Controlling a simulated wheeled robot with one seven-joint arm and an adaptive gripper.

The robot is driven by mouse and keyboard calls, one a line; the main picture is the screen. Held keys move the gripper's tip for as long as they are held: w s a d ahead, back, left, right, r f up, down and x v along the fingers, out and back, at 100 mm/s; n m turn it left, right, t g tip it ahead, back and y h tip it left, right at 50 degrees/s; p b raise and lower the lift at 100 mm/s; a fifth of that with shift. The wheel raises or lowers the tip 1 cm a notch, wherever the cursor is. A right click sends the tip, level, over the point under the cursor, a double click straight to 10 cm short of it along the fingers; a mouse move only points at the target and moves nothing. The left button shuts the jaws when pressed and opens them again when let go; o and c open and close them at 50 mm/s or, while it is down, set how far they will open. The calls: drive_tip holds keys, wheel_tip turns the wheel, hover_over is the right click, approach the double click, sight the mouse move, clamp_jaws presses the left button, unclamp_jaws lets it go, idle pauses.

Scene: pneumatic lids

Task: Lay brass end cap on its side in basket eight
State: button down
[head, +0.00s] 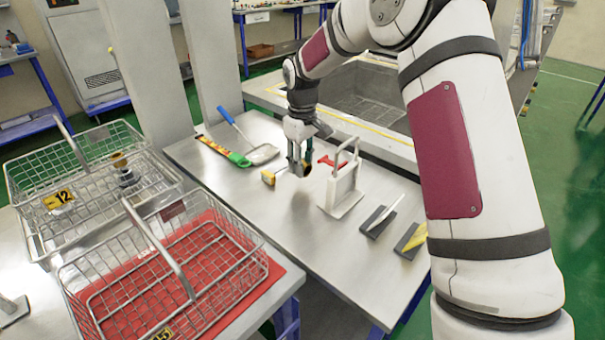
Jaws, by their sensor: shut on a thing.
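My gripper (299,166) points down over the middle of the steel table and is shut on a small, dark brownish round piece. It looks like the brass end cap, but the fingers hide much of it. Whether the piece touches the table is hard to tell. A wire basket (25,226) at the left carries a yellow tag reading 12 and holds a brass-and-dark fitting (124,172). A nearer wire basket (262,268) stands on a red mat and looks empty; its tag is cut off by the lower edge and seems to read 15. I see no tag reading eight.
A yellowish block (268,177) lies just left of my gripper. A white upright stand (342,192) is close on the right, with a red-handled tool behind. A blue-handled scoop (262,153) lies behind left. Dark holders (378,220) stand front right. Basket handles stick up.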

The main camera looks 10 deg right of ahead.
drive_tip(key=shift+s+a+f, duration=0.15)
drive_tip(key=shift+s, duration=0.25)
drive_tip(key=shift+s+a+f, duration=0.1)
drive_tip(key=shift+s+f, duration=0.05)
drive_tip(key=shift+s, duration=0.2)
drive_tip(key=shift+w+f+p, duration=0.1)
drive_tip(key=shift+f+p, duration=0.3)
drive_tip(key=shift+f, duration=1.15)
drive_tip(key=shift+f, duration=0.15)
drive_tip(key=c, duration=1.1)
unclamp_jaws()
